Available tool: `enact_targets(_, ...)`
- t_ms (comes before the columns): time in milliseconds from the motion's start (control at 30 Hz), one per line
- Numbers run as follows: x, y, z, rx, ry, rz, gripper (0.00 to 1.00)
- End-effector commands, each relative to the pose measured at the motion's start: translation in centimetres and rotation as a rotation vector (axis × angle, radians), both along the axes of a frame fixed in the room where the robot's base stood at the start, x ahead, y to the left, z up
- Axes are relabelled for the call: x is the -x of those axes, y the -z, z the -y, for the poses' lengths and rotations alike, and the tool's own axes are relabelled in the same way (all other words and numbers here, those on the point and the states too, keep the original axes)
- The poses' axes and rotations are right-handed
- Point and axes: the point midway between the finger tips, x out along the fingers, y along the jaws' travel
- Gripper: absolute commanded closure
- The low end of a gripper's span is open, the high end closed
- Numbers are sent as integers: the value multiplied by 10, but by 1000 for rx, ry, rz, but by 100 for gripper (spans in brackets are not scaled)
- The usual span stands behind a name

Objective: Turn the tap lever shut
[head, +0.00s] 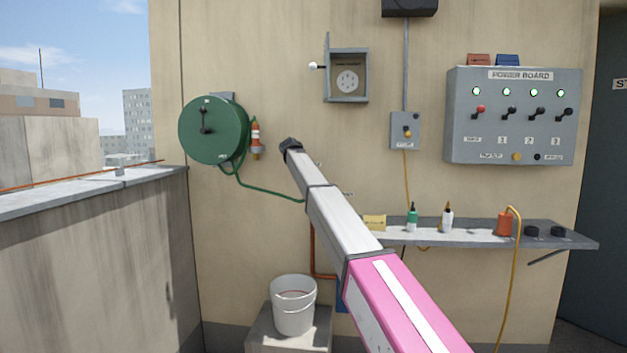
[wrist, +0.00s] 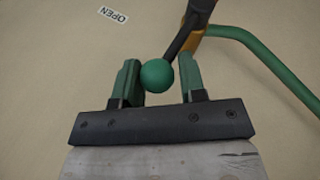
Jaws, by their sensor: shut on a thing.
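In the wrist view the tap lever (wrist: 186,36) is a dark bar with a round green knob (wrist: 157,75) at its end. The knob sits between the two green fingers of my gripper (wrist: 158,70), which is shut on it. The lever runs up and right to a brass-coloured tap body (wrist: 199,18), only partly in view. A green hose (wrist: 265,55) leads off to the right. An "OPEN" label (wrist: 113,15) is on the wall at upper left. In the head view my arm hides the tap, the lever and my gripper.
In the head view a green hose reel (head: 213,131) hangs on the wall at left. A white bucket (head: 294,308) stands on a block below my arm. A shelf (head: 470,238) with bottles runs to the right, under the power board (head: 513,116). A parapet (head: 100,190) bounds the left.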

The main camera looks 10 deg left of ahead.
Motion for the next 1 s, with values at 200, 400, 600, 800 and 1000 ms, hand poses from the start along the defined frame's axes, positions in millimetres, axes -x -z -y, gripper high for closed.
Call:
enact_targets(200,1,2,4,8,5,-5,100)
enact_targets(400,1,2,4,6,4,-5,42)
enact_targets(600,1,1,2,4,3,-2,42)
enact_targets(800,4,-7,-2,3,2,-1,42)
enact_targets(1000,14,-28,-16,3,2,-1,42)
